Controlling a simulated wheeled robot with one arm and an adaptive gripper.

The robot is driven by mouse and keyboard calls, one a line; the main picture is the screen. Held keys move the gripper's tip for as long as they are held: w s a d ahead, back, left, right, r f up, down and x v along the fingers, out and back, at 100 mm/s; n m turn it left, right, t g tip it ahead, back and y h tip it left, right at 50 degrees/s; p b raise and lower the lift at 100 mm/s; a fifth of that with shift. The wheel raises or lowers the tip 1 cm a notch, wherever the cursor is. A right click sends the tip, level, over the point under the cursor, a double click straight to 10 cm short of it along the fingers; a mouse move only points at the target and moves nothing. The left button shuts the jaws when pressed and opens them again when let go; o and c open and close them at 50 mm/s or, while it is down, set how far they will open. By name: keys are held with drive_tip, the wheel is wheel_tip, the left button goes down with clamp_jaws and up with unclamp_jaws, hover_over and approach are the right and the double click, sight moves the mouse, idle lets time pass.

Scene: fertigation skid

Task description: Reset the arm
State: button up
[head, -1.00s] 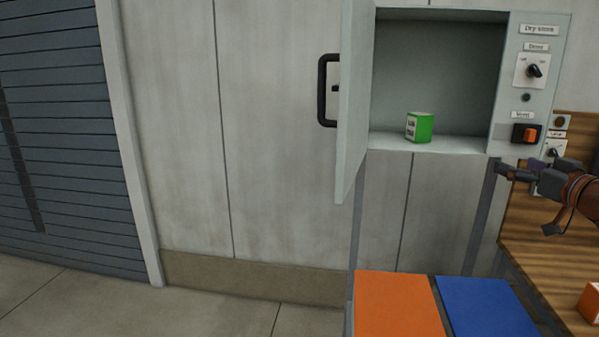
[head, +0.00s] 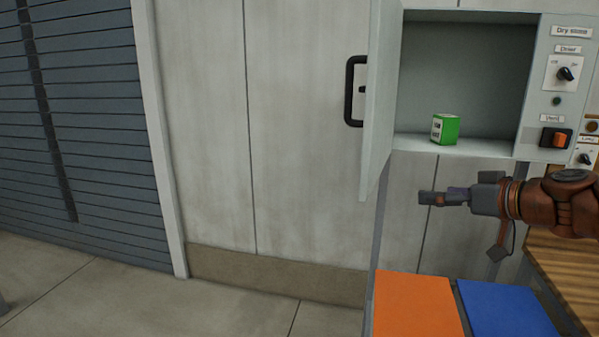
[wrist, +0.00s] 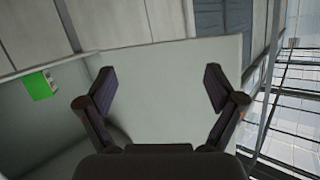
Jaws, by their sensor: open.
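My gripper (head: 432,198) is in front of the open dry store cabinet, a little below its floor, pointing left in the head view. In the wrist view my gripper (wrist: 158,88) has its two fingers wide apart with nothing between them. Behind the fingers is the pale inner face of the cabinet door (wrist: 180,95). My arm (head: 560,203) reaches in from the right edge of the head view.
The cabinet door (head: 378,105) stands open. A green box (head: 445,129) sits on the cabinet floor (head: 485,147); it also shows in the wrist view (wrist: 39,86). An orange panel (head: 418,305) and a blue panel (head: 508,310) lie below. A wooden bench (head: 565,275) is at right.

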drive_tip(key=s+a+f+g+h, duration=0.1)
drive_tip(key=s+a+f+g, duration=0.7)
drive_tip(key=s+a+f, duration=0.7)
drive_tip(key=s+d+f+m+g+h, duration=0.2)
drive_tip(key=s+f, duration=0.3)
drive_tip(key=s, duration=0.5)
drive_tip(key=s+d+f+m+g+h, duration=0.2)
drive_tip(key=s+d+f+g+h, duration=0.1)
drive_tip(key=s, duration=0.7)
wheel_tip(320, 180, down, 2)
drive_tip(key=shift+s+d+f+m+g+h+p, duration=0.15)
drive_tip(key=shift+m+g+h+p, duration=0.25)
drive_tip(key=shift+h, duration=0.5)
